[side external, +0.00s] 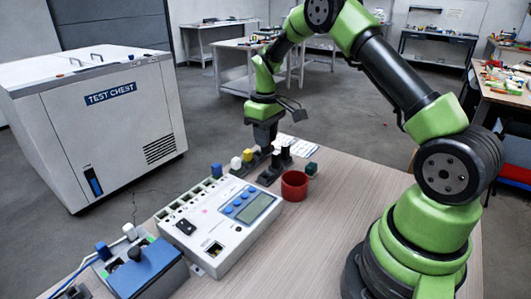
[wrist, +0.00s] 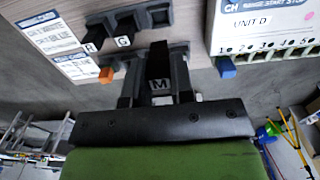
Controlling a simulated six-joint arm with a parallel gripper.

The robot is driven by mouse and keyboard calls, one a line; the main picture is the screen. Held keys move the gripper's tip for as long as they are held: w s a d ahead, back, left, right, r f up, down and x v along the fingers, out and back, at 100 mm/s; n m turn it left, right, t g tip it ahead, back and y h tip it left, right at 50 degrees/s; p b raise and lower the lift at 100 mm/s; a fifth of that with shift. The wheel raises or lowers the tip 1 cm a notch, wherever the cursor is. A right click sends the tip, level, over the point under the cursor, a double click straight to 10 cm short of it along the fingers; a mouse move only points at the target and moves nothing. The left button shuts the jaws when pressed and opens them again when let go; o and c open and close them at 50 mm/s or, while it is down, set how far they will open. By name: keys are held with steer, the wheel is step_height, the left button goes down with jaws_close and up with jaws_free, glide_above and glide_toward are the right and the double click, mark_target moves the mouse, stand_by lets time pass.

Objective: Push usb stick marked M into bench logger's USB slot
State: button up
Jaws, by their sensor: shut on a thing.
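My gripper (wrist: 158,82) is shut on a dark usb stick marked M (wrist: 160,86), its white letter facing the wrist camera. In the side view my gripper (side external: 265,147) points down over the dark stick racks; the stick is hard to make out there. I cannot tell whether the stick is clear of its rack. The bench logger (side external: 212,247) is a white box with a screen and blue buttons, nearer the side camera than my gripper. Its edge, labelled UNIT D (wrist: 262,38), shows at the right of the wrist view. Which opening is the USB slot is unclear.
Sticks marked A and G (wrist: 124,41) stand in a rack beside my gripper. An orange-ended piece (wrist: 106,75) and a blue one (wrist: 226,68) are close by. A red cup (side external: 294,186) and a green-topped piece (side external: 312,169) stand right of the racks. A blue-topped device (side external: 146,268) sits front left.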

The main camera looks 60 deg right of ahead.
steer(key=a+r, duration=0.1)
steer(key=a, duration=1.1)
steer(key=shift+s+a+f, duration=0.7)
steer(key=shift+s+a, duration=0.5)
steer(key=shift+a, duration=1.15)
steer(key=shift+s+a+f, duration=0.7)
steer(key=shift+s+a, duration=0.45)
steer(key=shift+a, duration=1.15)
steer(key=shift+s+a+f, duration=0.7)
steer(key=shift+s+a, duration=0.5)
steer(key=shift+a, duration=1.15)
steer(key=shift+f, duration=1.3)
steer(key=o, duration=1)
steer(key=shift+o, duration=0.5)
steer(key=shift+r, duration=0.15)
